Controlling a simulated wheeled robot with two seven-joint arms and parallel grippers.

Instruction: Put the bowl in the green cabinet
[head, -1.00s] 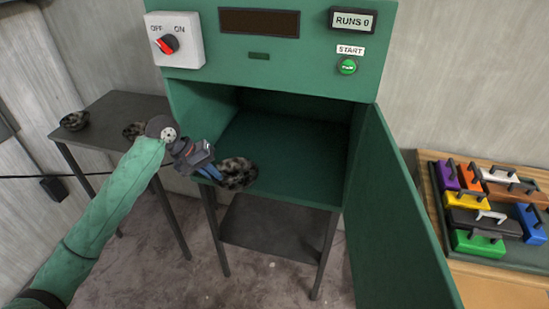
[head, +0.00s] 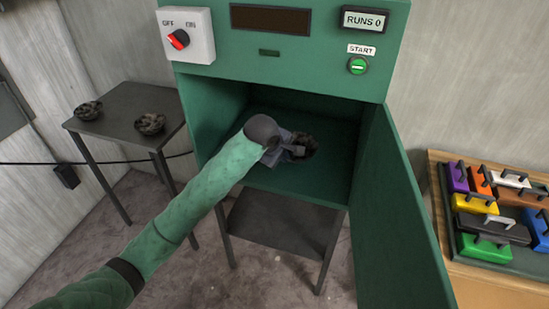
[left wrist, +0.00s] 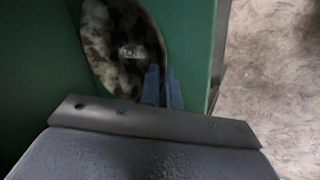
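A dark speckled bowl (head: 305,147) is inside the open green cabinet (head: 208,105), above its floor; whether it touches the floor cannot be told. My left gripper (head: 290,152) reaches into the cabinet from the left, with its fingers partly hidden by my wrist. In the left wrist view, the blue fingers (left wrist: 163,86) are close together at the rim of the bowl (left wrist: 115,45), one finger over its inside and one beyond the rim. The bowl looks tilted there. My right gripper is in neither view.
The cabinet door (head: 392,210) stands open to the right. Two similar bowls sit on a dark table (head: 120,105) at left. The switch (head: 180,40) points to OFF, and a START button (head: 358,65) sits above. Coloured blocks with handles (head: 475,204) lie on the right.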

